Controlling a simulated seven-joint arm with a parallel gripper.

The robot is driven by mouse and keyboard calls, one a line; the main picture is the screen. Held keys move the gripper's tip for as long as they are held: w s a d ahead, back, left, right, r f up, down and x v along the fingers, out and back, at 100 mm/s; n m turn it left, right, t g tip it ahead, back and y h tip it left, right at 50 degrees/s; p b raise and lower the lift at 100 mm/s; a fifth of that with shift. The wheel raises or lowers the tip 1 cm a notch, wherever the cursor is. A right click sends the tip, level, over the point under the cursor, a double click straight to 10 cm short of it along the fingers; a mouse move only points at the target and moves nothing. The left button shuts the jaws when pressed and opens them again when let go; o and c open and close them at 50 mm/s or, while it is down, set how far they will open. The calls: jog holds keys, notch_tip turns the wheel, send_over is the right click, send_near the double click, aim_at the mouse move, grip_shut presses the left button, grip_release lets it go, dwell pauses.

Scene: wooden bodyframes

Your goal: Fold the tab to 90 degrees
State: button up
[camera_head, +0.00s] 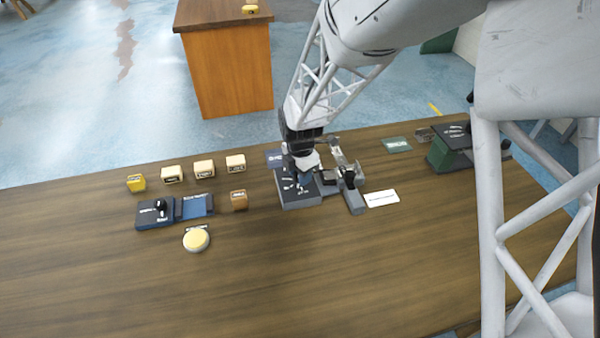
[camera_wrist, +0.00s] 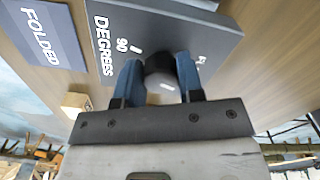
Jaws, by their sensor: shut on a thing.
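My gripper (camera_wrist: 160,72) is shut on a black round knob (camera_wrist: 160,64) with a white mark, one blue finger on each side. The knob stands on a dark grey box (camera_wrist: 120,18) lettered "90" and "DEGREES". In the head view my gripper (camera_head: 304,178) comes down onto this box (camera_head: 300,201), hiding most of the knob. A grey metal fixture (camera_head: 353,196) with upright parts stands joined to or right against the box's right side. I cannot make out the tab itself. A blue-grey plate (camera_wrist: 42,32) lettered "FOLDED" lies beside the box.
A blue-black unit (camera_head: 155,215) with a knob, a yellow round button (camera_head: 196,240) and several small labelled blocks (camera_head: 204,169) are to the left. A white card (camera_head: 382,198) lies right of the fixture. A green device (camera_head: 450,150) stands farther right. The front table is clear.

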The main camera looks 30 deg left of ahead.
jog(key=m, duration=0.4)
jog(key=shift+m, duration=0.3)
jog(key=m, duration=0.3)
jog(key=shift+d+m, duration=0.1)
jog(key=shift+m, duration=0.2)
jog(key=m, duration=0.4)
jog(key=shift+s+r+m, duration=0.1)
jog(key=shift+m, duration=0.2)
jog(key=m, duration=0.4)
jog(key=shift+s+m, duration=0.1)
jog(key=shift+m, duration=0.2)
jog(key=m, duration=0.9)
jog(key=shift+s, duration=0.1)
jog(key=m, duration=0.4)
jog(key=shift+a+m, duration=0.2)
jog(key=shift+m, duration=1.9)
